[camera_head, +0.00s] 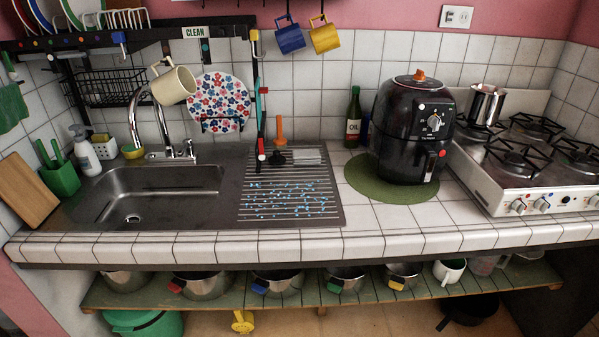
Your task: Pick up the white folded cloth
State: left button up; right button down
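I cannot clearly make out a white folded cloth in the head view. A small pale, flat item (309,156) lies at the back of the sink's ridged drainboard (335,208), but I cannot tell whether it is cloth. Neither my left nor my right gripper is in view.
A black air fryer (405,135) stands on a green round mat (362,178), left of the white stove (510,182). The sink basin (150,195) is empty. Several pots stand on the open shelf (225,299) below. Tiled counter (385,215) is clear in front.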

aim_at(302, 156)
jog(key=i+j+u, duration=0.4)
jog(key=i, duration=0.3)
jog(key=i+j+u, duration=0.2)
jog(key=i, duration=0.15)
